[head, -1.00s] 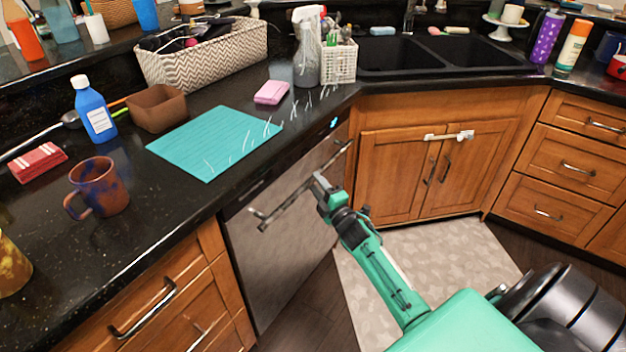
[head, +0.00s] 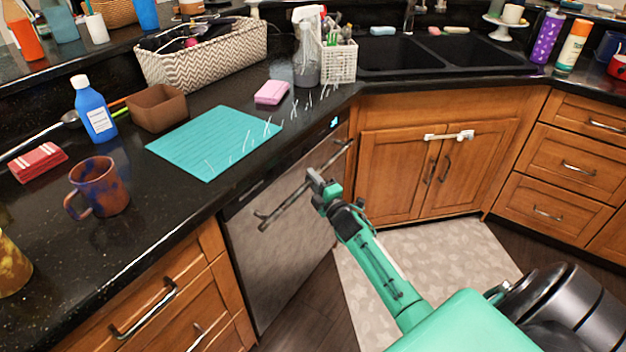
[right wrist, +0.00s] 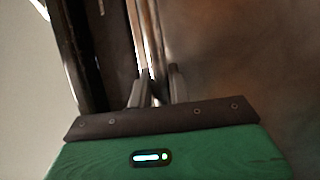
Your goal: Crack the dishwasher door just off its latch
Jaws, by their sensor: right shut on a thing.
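The dishwasher (head: 275,262) has a steel front below the black counter, with a small lit display (head: 333,122) near its top right corner. Its long bar handle (head: 283,206) runs slantwise across the upper front. My right gripper (head: 314,181) is shut on the handle, right of its middle. In the right wrist view the bar (right wrist: 151,45) runs between the two fingers (right wrist: 157,92). I cannot tell from these views whether there is a gap along the door's top edge. My left gripper is not in view.
Wooden drawers (head: 165,300) adjoin the dishwasher on the left, and a sink cabinet (head: 430,170) with a white latch (head: 448,135) is on the right. A teal mat (head: 214,142) and a mug (head: 98,187) lie back from the counter edge. A patterned rug (head: 440,260) covers the floor.

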